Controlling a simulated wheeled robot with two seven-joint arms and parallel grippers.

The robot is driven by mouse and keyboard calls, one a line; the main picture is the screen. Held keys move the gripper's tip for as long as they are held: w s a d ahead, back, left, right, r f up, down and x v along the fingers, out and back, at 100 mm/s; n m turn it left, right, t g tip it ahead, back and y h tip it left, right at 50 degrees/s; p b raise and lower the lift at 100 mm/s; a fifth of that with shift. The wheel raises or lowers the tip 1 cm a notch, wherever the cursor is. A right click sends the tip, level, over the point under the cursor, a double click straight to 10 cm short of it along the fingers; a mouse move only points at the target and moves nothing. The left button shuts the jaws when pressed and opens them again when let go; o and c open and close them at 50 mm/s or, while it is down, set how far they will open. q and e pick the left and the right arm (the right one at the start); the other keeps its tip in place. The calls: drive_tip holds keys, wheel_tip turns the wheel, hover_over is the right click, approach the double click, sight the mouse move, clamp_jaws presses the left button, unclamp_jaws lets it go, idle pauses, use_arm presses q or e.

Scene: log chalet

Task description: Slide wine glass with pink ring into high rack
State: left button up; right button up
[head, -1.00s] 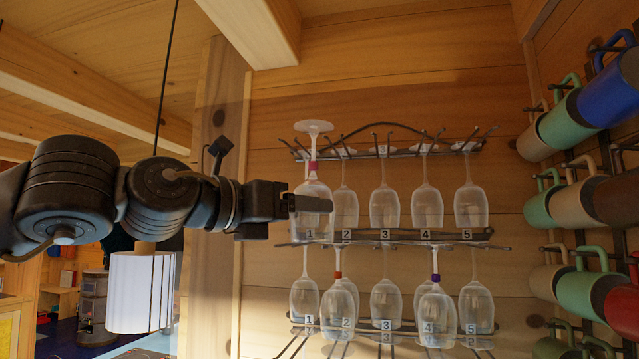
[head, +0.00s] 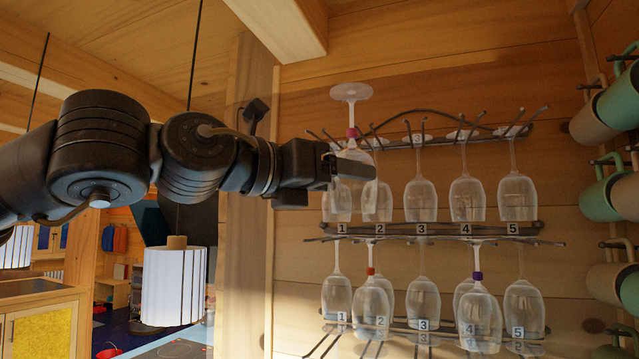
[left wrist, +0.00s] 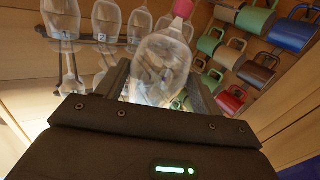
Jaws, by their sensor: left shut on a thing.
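The wine glass with the pink ring (head: 351,132) is upside down, its round foot (head: 351,91) on top. My left gripper (head: 352,167) is shut on its bowl, in front of the left end of the high rack (head: 432,229). The finger hides part of the bowl. In the left wrist view the bowl (left wrist: 160,70) sits between the fingers, its pink ring (left wrist: 183,8) at the top edge. The glass's foot is above the height of the hanging feet. Clear glasses hang upside down at the high rack's numbered places. My right gripper is out of view.
A lower rack holds more hanging glasses, including one with an orange ring (head: 371,271) and one with a purple ring (head: 477,275). Coloured mugs (head: 607,120) hang on the right wall. A white lamp (head: 174,286) hangs at left. A ceiling beam (head: 270,25) is overhead.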

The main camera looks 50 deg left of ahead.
use_arm(q)
drive_tip(key=shift+w+a+f, duration=0.15)
drive_tip(key=shift+w+a, duration=0.35)
drive_tip(key=shift+w, duration=0.15)
drive_tip(key=shift+w+a, duration=0.35)
drive_tip(key=shift+a, duration=0.4)
drive_tip(key=shift+w, duration=0.6)
drive_tip(key=shift+w+a+p, duration=0.1)
drive_tip(key=shift+w+p, duration=0.1)
drive_tip(key=shift+p, duration=0.1)
drive_tip(key=shift+w+a+f+p, duration=0.1)
drive_tip(key=shift+w+a+p, duration=0.3)
drive_tip(key=shift+w+a, duration=0.95)
drive_tip(key=shift+w+a+f+p, duration=0.1)
drive_tip(key=shift+w+a+p, duration=0.4)
drive_tip(key=shift+w, duration=1.55)
drive_tip(key=shift+w+a+p, duration=0.25)
drive_tip(key=shift+w+a, duration=0.8)
drive_tip(key=shift+w, duration=0.65)
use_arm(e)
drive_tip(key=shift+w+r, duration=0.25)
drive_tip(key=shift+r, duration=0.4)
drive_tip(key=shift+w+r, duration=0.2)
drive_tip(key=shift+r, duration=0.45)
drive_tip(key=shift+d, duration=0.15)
